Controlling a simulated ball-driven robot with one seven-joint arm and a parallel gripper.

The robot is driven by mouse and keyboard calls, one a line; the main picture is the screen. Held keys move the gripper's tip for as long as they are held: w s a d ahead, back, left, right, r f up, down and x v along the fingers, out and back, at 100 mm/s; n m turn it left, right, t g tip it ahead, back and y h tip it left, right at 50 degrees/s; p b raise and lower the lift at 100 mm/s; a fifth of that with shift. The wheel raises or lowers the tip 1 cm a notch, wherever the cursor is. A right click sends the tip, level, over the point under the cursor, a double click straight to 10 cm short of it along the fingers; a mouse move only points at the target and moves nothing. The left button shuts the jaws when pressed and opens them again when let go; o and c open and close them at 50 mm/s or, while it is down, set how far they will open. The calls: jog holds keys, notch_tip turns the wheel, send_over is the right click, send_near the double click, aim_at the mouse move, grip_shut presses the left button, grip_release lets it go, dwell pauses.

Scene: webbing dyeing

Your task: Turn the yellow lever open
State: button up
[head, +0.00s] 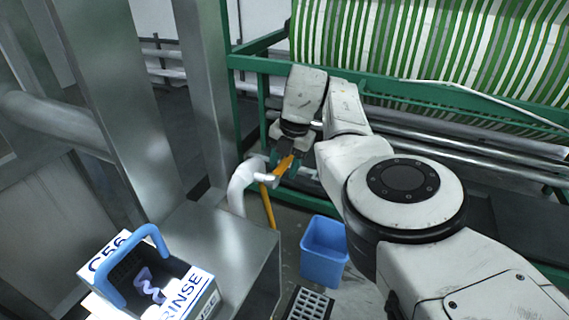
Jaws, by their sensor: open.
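The yellow lever (285,166) shows in the head view, on a small fitting at the end of a white bent pipe (241,187). It slants up to the right from the pipe. My gripper (287,156) is at the lever's upper end, pointing down toward it, with its dark fingers open. I cannot tell whether the fingers touch the lever. Part of the lever's upper end is hidden by the gripper.
A yellow hose (267,206) hangs below the fitting. A blue bin (324,250) stands on the floor beside a drain grate (308,304). A labelled box with a blue handle (135,256) sits at lower left. A green frame (262,66) with striped webbing (430,40) stands behind.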

jog(key=shift+r, duration=0.1)
notch_tip(320, 180, up, 10)
jog(key=d+p, duration=0.1)
jog(key=d, duration=0.1)
jog(key=shift+s+r, duration=0.2)
jog(key=shift+s, duration=0.1)
